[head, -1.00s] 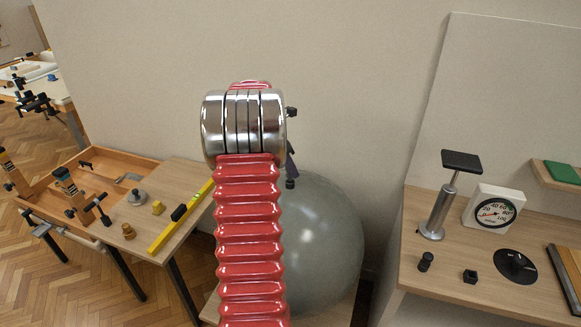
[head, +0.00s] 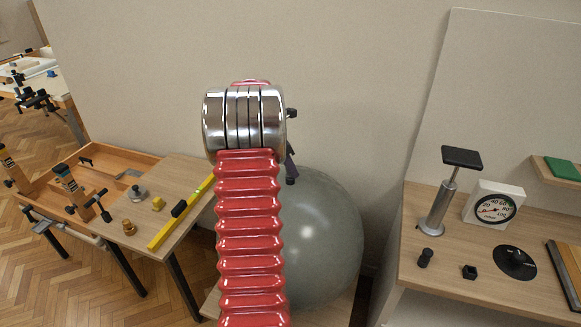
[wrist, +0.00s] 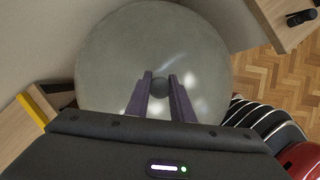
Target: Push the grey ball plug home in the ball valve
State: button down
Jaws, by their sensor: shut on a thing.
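A large grey-green exercise ball (head: 325,240) stands behind my arm in the head view. It fills the middle of the wrist view (wrist: 150,35). My gripper (wrist: 160,79) points at the ball, its two purple fingers shut on the small dark grey ball plug (wrist: 160,87). The plug shows against the ball's surface. The valve is hidden behind the plug and fingers, so I cannot tell how deep the plug sits. In the head view my red arm hides most of the gripper, and the plug does not show there.
A workbench (head: 180,180) with a yellow level (head: 182,211) and small knobs stands left of the ball. On the right, a desk (head: 455,275) bears a hand pump (head: 450,195) and a pressure gauge (head: 494,206). A plain wall rises behind the ball.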

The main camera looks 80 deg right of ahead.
jog(key=shift+f, duration=0.15)
jog(key=c, duration=1.5)
grip_release()
jog(key=shift+o, duration=0.2)
jog(key=v, duration=1.3)
jog(key=shift+r, duration=0.4)
